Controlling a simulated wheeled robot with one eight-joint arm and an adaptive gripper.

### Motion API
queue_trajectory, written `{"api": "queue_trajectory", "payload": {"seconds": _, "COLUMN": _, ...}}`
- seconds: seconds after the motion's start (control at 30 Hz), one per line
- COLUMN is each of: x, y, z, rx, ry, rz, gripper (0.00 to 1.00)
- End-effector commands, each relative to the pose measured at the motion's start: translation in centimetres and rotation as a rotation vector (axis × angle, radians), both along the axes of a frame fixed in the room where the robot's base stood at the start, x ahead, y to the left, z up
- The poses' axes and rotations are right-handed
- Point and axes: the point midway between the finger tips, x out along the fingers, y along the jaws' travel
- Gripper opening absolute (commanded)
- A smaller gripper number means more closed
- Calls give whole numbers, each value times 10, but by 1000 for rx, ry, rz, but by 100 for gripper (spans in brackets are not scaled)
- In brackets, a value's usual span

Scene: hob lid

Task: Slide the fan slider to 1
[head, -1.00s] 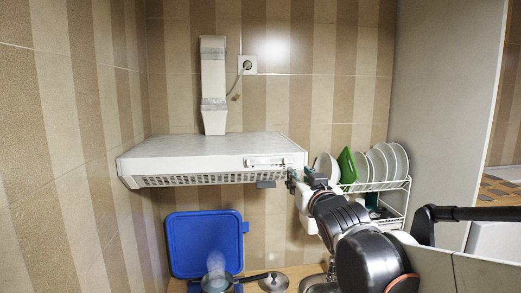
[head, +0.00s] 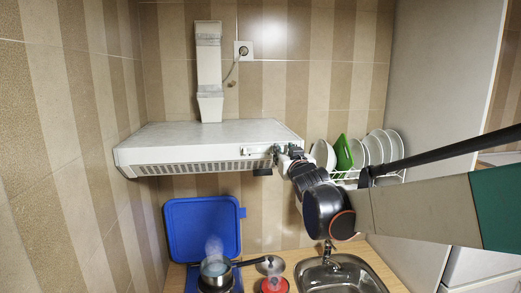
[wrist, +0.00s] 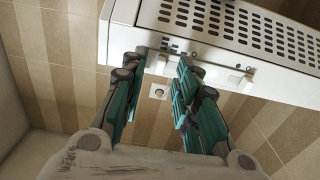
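The white range hood (head: 205,150) hangs on the back wall; its front control strip (head: 258,151) is at its right end. In the wrist view the hood's front panel (wrist: 205,62) crosses the top. One white slider knob (wrist: 157,62) sits between my fingertips and a second white knob (wrist: 235,78) sits further right. I cannot read which is the fan slider or any marks. My gripper (wrist: 159,64) is open, its teal fingers either side of the first knob; contact is unclear. In the head view my gripper (head: 281,153) is at the strip's right end and partly covers it.
Below the hood, a steaming pot (head: 215,268) stands on the hob before the raised blue lid (head: 203,228). A red pot (head: 274,285) and a sink (head: 342,274) are to the right. A dish rack (head: 348,177) with plates stands behind my arm.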

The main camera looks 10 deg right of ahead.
Motion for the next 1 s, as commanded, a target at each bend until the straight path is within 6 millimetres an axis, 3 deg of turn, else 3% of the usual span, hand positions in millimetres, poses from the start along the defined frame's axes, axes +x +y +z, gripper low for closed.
{"api": "queue_trajectory", "payload": {"seconds": 0.2, "x": 15, "y": 0, "z": 0, "rx": 0, "ry": 0, "rz": 0, "gripper": 28}}
{"api": "queue_trajectory", "payload": {"seconds": 0.5, "x": 16, "y": 0, "z": 0, "rx": 1, "ry": 0, "rz": 0, "gripper": 28}}
{"api": "queue_trajectory", "payload": {"seconds": 0.53, "x": 16, "y": 0, "z": 0, "rx": 1, "ry": 0, "rz": 0, "gripper": 26}}
{"api": "queue_trajectory", "payload": {"seconds": 0.63, "x": 16, "y": 0, "z": 0, "rx": 1, "ry": 0, "rz": 0, "gripper": 3}}
{"api": "queue_trajectory", "payload": {"seconds": 0.67, "x": 16, "y": 0, "z": 0, "rx": 1, "ry": 0, "rz": 0, "gripper": 0}}
{"api": "queue_trajectory", "payload": {"seconds": 1.0, "x": 16, "y": 0, "z": -2, "rx": 1, "ry": 0, "rz": 0, "gripper": 0}}
